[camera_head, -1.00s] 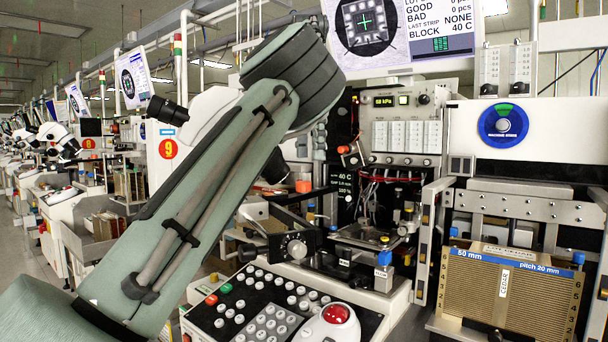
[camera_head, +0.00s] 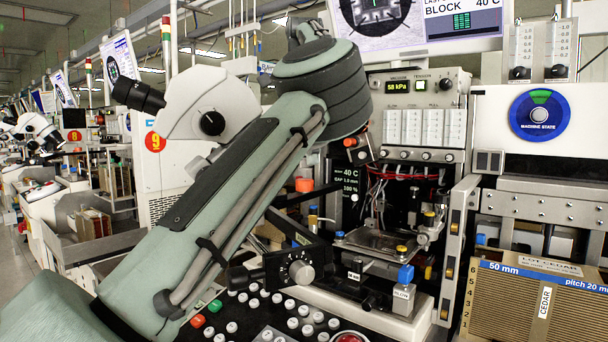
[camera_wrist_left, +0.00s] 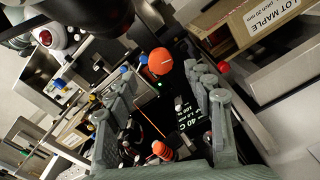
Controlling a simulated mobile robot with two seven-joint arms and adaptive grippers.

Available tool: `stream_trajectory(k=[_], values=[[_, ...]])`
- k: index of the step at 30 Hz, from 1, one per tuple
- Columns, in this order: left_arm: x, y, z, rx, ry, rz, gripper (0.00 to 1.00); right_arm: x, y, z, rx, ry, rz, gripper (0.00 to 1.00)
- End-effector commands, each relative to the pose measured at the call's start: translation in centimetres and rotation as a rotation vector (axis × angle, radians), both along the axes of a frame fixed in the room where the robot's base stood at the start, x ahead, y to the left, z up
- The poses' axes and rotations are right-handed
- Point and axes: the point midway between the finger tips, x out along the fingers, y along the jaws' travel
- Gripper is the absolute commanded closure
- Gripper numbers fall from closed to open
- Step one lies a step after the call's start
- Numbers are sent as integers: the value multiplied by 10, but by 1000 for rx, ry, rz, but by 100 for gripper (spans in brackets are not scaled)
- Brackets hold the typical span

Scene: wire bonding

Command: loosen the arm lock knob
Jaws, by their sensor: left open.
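An orange-red round knob (camera_wrist_left: 160,61) shows in the left wrist view, ahead of and between the fingers of my left gripper (camera_wrist_left: 168,88). The grey-green fingers are spread apart with nothing held, and a gap to the knob seems to remain. In the head view my left arm comes in from the left and its thick wrist hides the gripper fingers. That view shows an orange-red knob (camera_head: 350,142) beside the wrist and an orange cap (camera_head: 304,185) lower left. I cannot tell surely which is the arm lock knob. My right gripper is not in view.
A white microscope (camera_head: 195,105) stands just behind my left arm. A black-and-silver dial (camera_head: 300,272) and a button panel (camera_head: 255,315) lie below it. The bonding stage (camera_head: 375,243) is to the right, with a brown slotted magazine (camera_head: 525,310) at far right.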

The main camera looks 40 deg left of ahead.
Motion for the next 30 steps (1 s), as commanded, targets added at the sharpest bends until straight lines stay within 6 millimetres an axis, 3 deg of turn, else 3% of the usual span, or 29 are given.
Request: stream_trajectory(k=[3, 9, 20, 30], values=[[0, 0, -24, 0, 9, 5, 47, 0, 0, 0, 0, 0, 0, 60], [0, 0, -45, -1, 3, 1, 47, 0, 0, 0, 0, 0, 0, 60], [0, 0, -51, -1, 0, 0, 47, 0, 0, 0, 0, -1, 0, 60], [0, 0, -51, -1, 0, 0, 88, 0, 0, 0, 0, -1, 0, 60]])
